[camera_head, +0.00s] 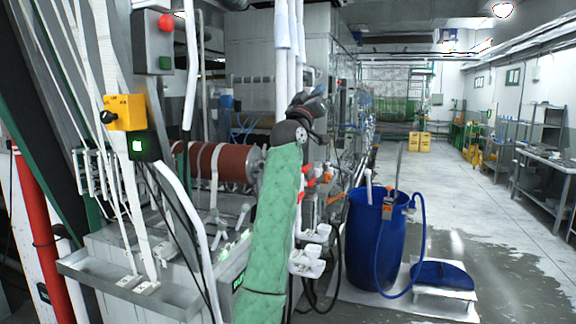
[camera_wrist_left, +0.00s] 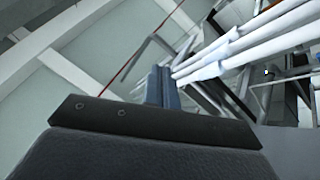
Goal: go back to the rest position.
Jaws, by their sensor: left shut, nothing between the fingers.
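My left arm rises through the lower middle of the head view in a green quilted sleeve (camera_head: 270,225). Its dark wrist and left gripper (camera_head: 314,98) are raised, in front of the grey machine cabinet and beside white vertical pipes. In the left wrist view the gripper's fingers (camera_wrist_left: 163,87) are together, with nothing seen between them. They point up toward a pale ceiling with beams and white pipes. The fingers are small and dark in the head view. My right gripper is not in view.
A red roller (camera_head: 215,162) and a control box with red and green buttons (camera_head: 153,42) are at left. A blue barrel (camera_head: 374,240) with a hose stands right of my arm, with a blue lid (camera_head: 442,275) beside it. The aisle at right is open; metal tables (camera_head: 548,160) line its wall.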

